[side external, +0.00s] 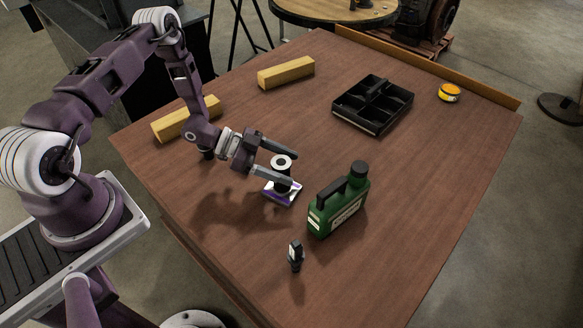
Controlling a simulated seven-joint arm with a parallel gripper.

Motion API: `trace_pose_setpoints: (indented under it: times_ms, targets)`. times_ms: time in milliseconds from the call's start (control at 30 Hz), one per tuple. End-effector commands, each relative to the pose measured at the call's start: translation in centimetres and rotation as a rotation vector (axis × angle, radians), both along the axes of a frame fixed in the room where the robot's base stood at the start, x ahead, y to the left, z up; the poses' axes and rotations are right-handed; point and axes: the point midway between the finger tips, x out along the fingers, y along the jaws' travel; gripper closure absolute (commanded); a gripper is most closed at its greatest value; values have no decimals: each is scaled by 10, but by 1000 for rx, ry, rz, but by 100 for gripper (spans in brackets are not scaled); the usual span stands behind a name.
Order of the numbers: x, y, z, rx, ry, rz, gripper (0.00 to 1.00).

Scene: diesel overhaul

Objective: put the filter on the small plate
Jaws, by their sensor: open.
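The filter (281,163), a dark cylinder with a white ring-shaped top and a dark centre hole, stands upright between my gripper's fingers. Below it is the small plate (270,192), a flat purple and white square on the brown table. The filter appears to stand on the plate, though the near finger hides part of its side. My gripper (292,166) is open, reaching in from the left, with one finger on the far side of the filter and one on the near side. I cannot tell whether either finger touches it.
A green jug (340,206) with a black cap stands close to the right of the plate. A small black upright item (296,257) is nearer the front. A black divided tray (373,104), yellow blocks (286,73) and a yellow tape roll (449,92) lie farther back.

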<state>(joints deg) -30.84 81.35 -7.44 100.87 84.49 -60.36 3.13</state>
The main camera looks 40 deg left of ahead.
Motion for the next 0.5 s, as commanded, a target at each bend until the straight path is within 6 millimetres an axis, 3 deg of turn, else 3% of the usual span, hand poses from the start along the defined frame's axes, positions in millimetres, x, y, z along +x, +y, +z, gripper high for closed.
trace_pose_setpoints:
  times_ms: [300, 500]
  targets:
    - [-41, 63, 32, 1, -1, 4, 32]
    - [-52, 77, 38, -1, 0, 0, 32]
